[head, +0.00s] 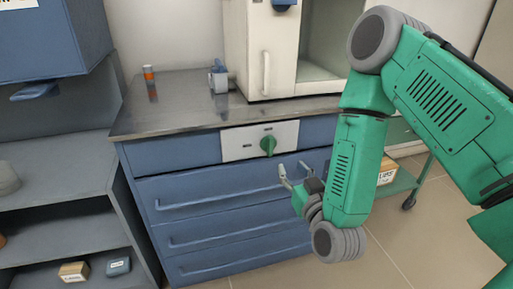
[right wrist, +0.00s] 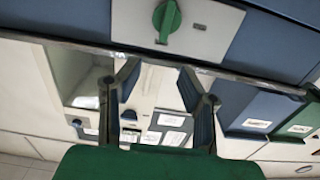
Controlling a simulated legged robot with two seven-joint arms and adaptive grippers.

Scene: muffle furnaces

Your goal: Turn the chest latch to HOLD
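The chest latch is a green knob (head: 268,145) on a white plate (head: 239,146) at the top front of the blue drawer chest (head: 217,187). The plate bears small dark marks, too small to read. The knob stands roughly upright in the head view. My right gripper (head: 292,170) is open and empty, below and right of the knob and apart from it. In the right wrist view the knob (right wrist: 166,18) is at the top, beyond my spread right gripper (right wrist: 158,82). My left gripper is not in view.
A metal countertop (head: 185,112) tops the chest, with an orange-banded bottle (head: 149,74) and a grey holder (head: 218,77) on it. A cream furnace (head: 262,50) stands at the back right. Drawer handles (head: 225,203) jut out below. Open grey shelves (head: 60,150) stand left; a green cart (head: 403,182) stands right.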

